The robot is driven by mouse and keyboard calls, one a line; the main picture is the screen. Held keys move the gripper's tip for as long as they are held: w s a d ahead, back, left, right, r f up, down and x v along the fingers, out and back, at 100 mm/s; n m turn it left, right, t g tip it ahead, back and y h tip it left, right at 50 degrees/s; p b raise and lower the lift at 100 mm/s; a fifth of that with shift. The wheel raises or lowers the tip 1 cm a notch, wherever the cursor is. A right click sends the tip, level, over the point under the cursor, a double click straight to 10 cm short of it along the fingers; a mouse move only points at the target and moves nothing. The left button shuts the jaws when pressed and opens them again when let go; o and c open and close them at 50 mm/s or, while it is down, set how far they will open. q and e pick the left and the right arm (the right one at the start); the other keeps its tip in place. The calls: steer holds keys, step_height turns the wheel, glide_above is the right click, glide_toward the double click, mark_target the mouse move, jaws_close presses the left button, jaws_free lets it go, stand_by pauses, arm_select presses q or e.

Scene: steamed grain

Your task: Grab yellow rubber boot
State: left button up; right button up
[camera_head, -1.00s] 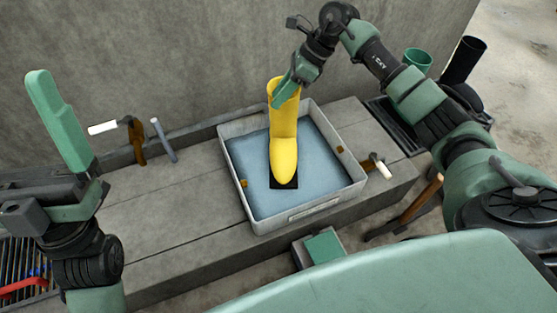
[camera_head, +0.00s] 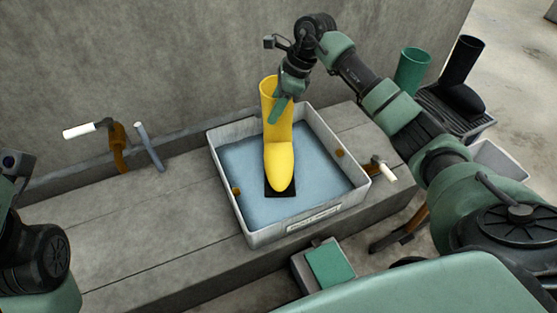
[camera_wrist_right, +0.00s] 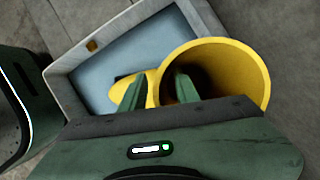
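The yellow rubber boot (camera_head: 279,150) stands upright in a grey tray (camera_head: 363,190) of bluish water, its toe toward me, on a small black pad (camera_head: 281,193). My right gripper (camera_head: 281,103) is at the top of the boot shaft. In the right wrist view, the open fingers (camera_wrist_right: 157,88) straddle the near rim of the boot (camera_wrist_right: 245,60). One finger is inside the opening and one outside, with a gap around the wall. My left arm shows at the left edge, but its fingers are out of view.
The tray sits on a concrete ledge (camera_head: 130,235) against a wall. A white-handled tool (camera_head: 90,130) and a grey rod (camera_head: 149,146) lean at left. A brush (camera_head: 383,169) lies right of the tray. A green boot (camera_head: 412,70) and a black boot (camera_head: 461,75) stand on a rack.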

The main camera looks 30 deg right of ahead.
jaws_close()
steer(key=shift+r, duration=0.1)
stand_by(1.3)
